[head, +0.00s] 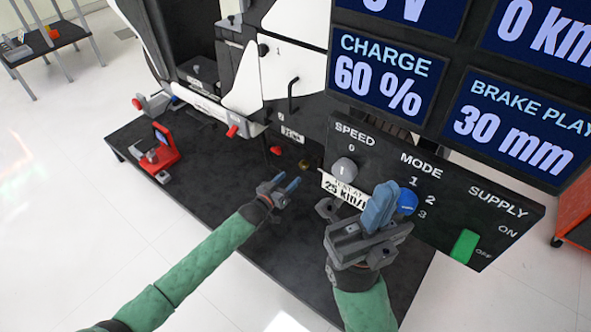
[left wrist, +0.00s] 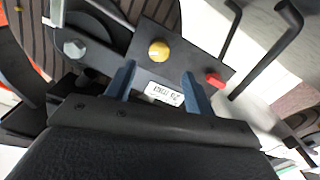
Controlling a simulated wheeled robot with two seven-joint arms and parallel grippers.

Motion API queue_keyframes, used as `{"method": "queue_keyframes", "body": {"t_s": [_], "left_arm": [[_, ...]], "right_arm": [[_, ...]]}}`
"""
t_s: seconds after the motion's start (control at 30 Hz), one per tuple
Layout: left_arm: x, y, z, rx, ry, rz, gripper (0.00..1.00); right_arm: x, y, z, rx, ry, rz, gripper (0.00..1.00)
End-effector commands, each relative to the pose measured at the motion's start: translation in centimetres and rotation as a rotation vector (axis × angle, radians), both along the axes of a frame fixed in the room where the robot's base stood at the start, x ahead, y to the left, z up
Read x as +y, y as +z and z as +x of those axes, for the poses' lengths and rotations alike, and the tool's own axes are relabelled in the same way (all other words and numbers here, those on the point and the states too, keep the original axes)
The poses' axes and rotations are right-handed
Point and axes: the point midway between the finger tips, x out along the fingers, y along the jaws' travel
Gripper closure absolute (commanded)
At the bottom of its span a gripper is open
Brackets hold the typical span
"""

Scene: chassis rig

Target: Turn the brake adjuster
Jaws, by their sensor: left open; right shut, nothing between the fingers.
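A round brass-yellow knob (head: 304,165) sits low on the dark chassis rig; it shows larger in the left wrist view (left wrist: 159,50). A red knob (head: 276,150) is beside it, also in the left wrist view (left wrist: 214,79). A grey hex bolt (left wrist: 75,48) shows at the left there. I cannot tell for certain which is the brake adjuster. My left gripper (head: 286,182) is open and empty, its fingers (left wrist: 158,72) pointing toward the yellow knob, apart from it. My right gripper (head: 381,206) is shut and empty before the control panel. The brake play display (head: 520,130) reads 30 mm.
The control panel (head: 455,215) carries a grey speed knob (head: 344,168), a blue mode knob (head: 407,201) and a green supply switch (head: 465,246). A red clamp-like device (head: 163,150) stands on the dark platform (head: 215,185). The platform's left front is clear.

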Motion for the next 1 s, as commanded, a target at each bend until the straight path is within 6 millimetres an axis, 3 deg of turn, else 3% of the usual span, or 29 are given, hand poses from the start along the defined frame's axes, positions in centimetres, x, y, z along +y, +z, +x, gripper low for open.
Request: {"method": "queue_keyframes", "body": {"t_s": [0.4,0.87,1.0], "left_arm": [[-3.4,0.0,4.6,0.0,0.0,0.0,0.47],[-4.1,0.0,5.5,0.001,0.0,0.0,0.47],[-4.1,0.0,5.4,0.001,0.0,0.001,0.74]], "right_arm": [[0.4,-0.8,0.2,-0.003,0.033,0.015,1.0],[0.5,-0.8,0.2,-0.002,0.042,0.017,1.0],[0.5,-0.8,0.2,-0.002,0.042,0.017,1.0]]}}
